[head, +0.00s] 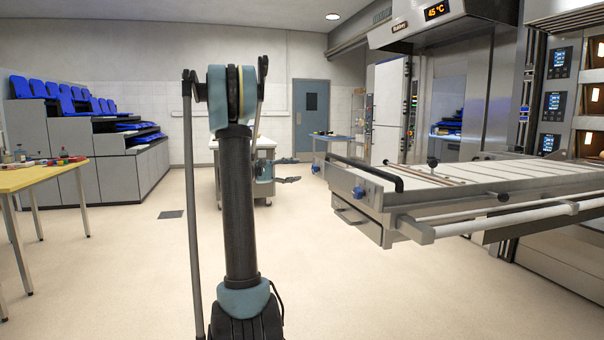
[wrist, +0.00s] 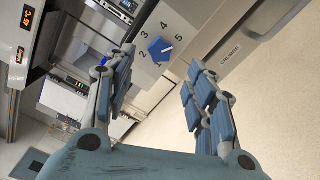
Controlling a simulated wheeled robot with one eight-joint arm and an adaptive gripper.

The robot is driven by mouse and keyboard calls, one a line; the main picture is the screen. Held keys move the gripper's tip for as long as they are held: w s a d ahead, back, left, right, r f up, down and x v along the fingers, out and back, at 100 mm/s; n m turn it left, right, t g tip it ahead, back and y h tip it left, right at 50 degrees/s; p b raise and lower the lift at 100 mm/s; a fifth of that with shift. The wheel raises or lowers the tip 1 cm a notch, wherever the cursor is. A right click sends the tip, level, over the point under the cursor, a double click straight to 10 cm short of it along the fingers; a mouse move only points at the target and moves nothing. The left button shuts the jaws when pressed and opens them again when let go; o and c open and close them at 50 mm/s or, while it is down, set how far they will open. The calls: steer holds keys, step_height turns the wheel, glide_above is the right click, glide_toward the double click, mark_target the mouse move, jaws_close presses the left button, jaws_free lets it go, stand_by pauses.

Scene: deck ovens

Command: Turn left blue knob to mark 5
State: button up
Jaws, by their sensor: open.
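Two blue knobs sit on the end panel of the loader in the head view: the left knob (head: 316,167) and the right knob (head: 360,191). My gripper (head: 289,170) is open and empty, to the left of the left knob and apart from it. In the wrist view one blue knob (wrist: 159,50), ringed by the marks 1 to 5, shows beyond the open fingers of my gripper (wrist: 163,80). A pale line on this knob points right; which mark it meets is unclear. I cannot tell for sure which knob this is.
The loader (head: 470,180) has a black handle (head: 368,169) above its panel and a drawer (head: 350,215) below. A white cabinet (head: 235,180) stands behind my arm. A yellow table (head: 40,178) is at the left. The floor between is clear.

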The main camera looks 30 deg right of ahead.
steer(key=shift+v, duration=2)
steer(key=s+a+f+m+t+y, duration=0.1)
steer(key=s+a+f+t+y, duration=0.2)
steer(key=s+a+f+y, duration=0.5)
steer(key=s+a+f+t+y, duration=0.3)
steer(key=s+a+f+y, duration=0.6)
steer(key=s+a+f, duration=0.9)
steer(key=s+a, duration=0.8)
steer(key=shift+f+m+t, duration=0.2)
steer(key=shift+m+t, duration=0.1)
steer(key=shift+m, duration=0.1)
steer(key=shift+s+a, duration=0.1)
steer(key=shift+c, duration=0.2)
steer(key=c, duration=0.4)
steer(key=shift+o, duration=0.2)
